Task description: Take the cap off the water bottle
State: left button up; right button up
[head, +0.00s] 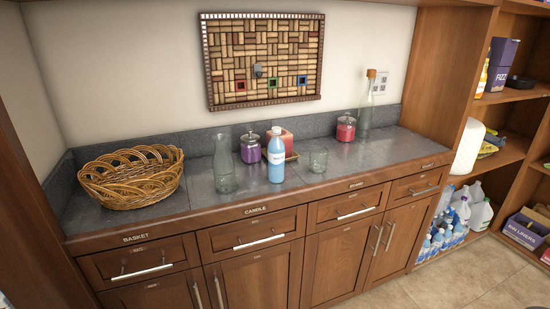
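A blue bottle (276,169) with a pale label stands upright near the front of the grey counter, in the middle of the head view. A white cap (276,131) sits on its top. Neither of my grippers is in view, and nothing of mine touches the bottle. Several more small bottles with blue labels (437,243) stand on the low shelf at the right.
The counter (380,151) also holds a wicker basket (130,178), a clear glass bottle (223,165), lidded jars (250,149), a red candle (284,141), a drinking glass (318,160) and a tall corked bottle (365,110). Wooden shelves (495,98) stand at the right.

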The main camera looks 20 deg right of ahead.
aim_at(276, 147)
jog(key=i, duration=0.95)
jog(key=z, duration=1.2)
